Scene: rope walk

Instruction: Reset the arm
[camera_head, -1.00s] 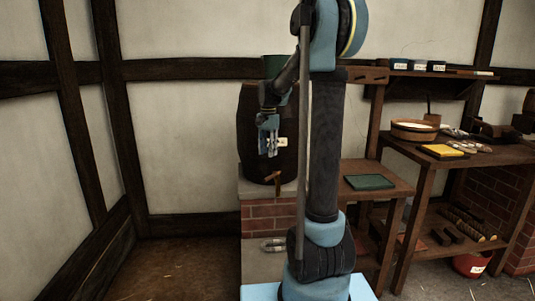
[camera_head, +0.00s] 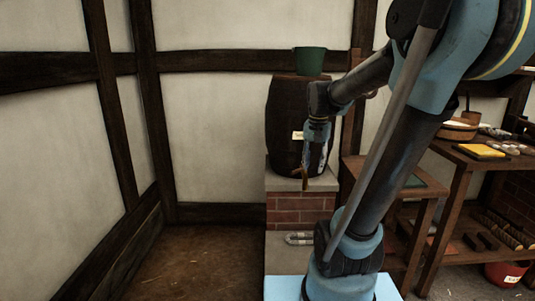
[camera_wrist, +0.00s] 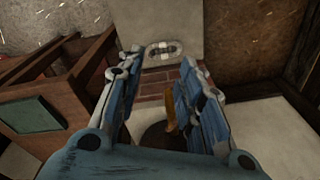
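My gripper (camera_head: 315,158) hangs below my bent arm in the head view, in front of a dark barrel (camera_head: 285,125). In the wrist view my gripper (camera_wrist: 158,85) points down with its two fingers wide apart and nothing between the tips. A brass-coloured tap (camera_head: 305,178) at the barrel's foot shows just below the gripper in the head view. The tap (camera_wrist: 171,130) shows beside the right finger in the wrist view, and I cannot tell whether they touch.
The barrel stands on a brick-and-stone plinth (camera_head: 285,208). A green pot (camera_head: 310,61) sits on top of it. A grey metal piece (camera_head: 299,238) lies on the lower ledge. A bench (camera_head: 470,160) with a yellow block (camera_head: 481,151) stands at right. Floor at left is clear.

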